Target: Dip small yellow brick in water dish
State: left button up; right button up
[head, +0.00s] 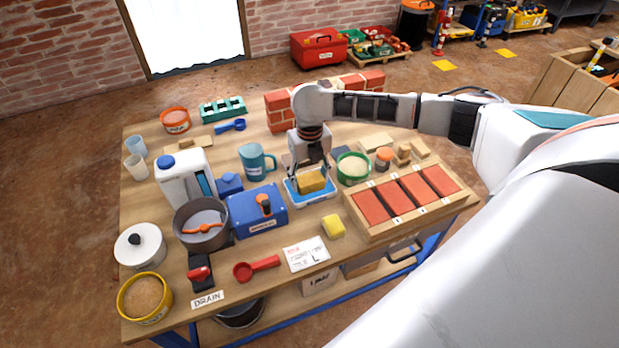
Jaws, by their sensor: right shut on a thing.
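The small yellow brick (312,181) is held in my right gripper (308,172), which points down from above. The gripper is shut on it. The brick is over or inside the water dish (309,199), a shallow rectangular tray with a pale rim and blue water; I cannot tell whether the brick's underside touches the water. The fingertips are partly hidden against the brick. My left gripper is not in view.
A yellow sponge-like block (333,226) lies in front of the dish. A blue box (258,212) stands left, a green bowl (353,168) right, and a wooden tray with red slabs (407,222) further right. A brick wall (281,112) stands behind.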

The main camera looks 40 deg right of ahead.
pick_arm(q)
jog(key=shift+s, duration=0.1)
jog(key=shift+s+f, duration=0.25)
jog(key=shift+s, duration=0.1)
pick_arm(e)
jog(key=shift+f, duration=0.1)
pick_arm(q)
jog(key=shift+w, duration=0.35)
pick_arm(e)
jog(key=shift+f, duration=0.35)
jog(key=shift+f, duration=0.1)
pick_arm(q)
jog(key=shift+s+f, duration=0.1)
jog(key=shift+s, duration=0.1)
pick_arm(e)
jog(key=o, duration=1.1)
jog(key=shift+c, duration=0.2)
notch_tip(320, 180, up, 12)
